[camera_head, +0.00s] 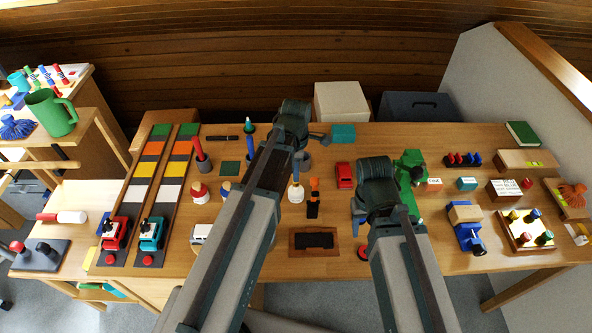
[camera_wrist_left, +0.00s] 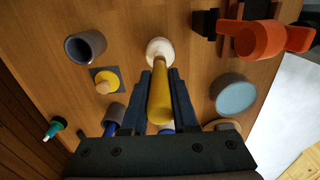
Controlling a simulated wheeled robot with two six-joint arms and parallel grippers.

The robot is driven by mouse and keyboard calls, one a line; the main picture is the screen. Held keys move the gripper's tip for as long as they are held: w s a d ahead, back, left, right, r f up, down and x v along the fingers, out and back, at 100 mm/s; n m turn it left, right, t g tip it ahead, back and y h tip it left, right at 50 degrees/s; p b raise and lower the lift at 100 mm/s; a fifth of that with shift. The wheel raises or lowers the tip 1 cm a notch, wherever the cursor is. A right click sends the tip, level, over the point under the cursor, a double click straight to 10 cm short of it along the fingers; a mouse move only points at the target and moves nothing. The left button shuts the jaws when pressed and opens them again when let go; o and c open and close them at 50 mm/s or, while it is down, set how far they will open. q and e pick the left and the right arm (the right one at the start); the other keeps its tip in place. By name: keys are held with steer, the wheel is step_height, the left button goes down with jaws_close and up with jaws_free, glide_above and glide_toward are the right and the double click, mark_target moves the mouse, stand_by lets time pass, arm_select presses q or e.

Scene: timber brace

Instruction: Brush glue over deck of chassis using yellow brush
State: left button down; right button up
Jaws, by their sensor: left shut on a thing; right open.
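My left gripper (camera_head: 299,150) is shut on the yellow brush (camera_wrist_left: 160,102). In the left wrist view its dark fingers (camera_wrist_left: 160,85) lie on either side of the yellow handle, and a pale round end (camera_wrist_left: 158,50) shows beyond them. In the head view a white, round-bottomed piece (camera_head: 296,193) shows below that gripper. A dark block on a brown board (camera_head: 300,250), possibly the chassis, lies near the table's front edge between my arms. My right gripper (camera_head: 368,215) is open; its fingertips are hard to make out and nothing shows in it.
An orange-topped black piece (camera_head: 314,190) stands between the arms, and a red car (camera_head: 344,175) lies behind it. A green piece (camera_head: 412,165) stands beside my right gripper. In the left wrist view a grey cup (camera_wrist_left: 85,47) and a blue-grey round piece (camera_wrist_left: 234,95) flank the brush.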

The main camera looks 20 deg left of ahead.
arm_select(q)
step_height(320, 180, up, 7)
steer(key=p, duration=0.7)
stand_by(0.4)
stand_by(0.6)
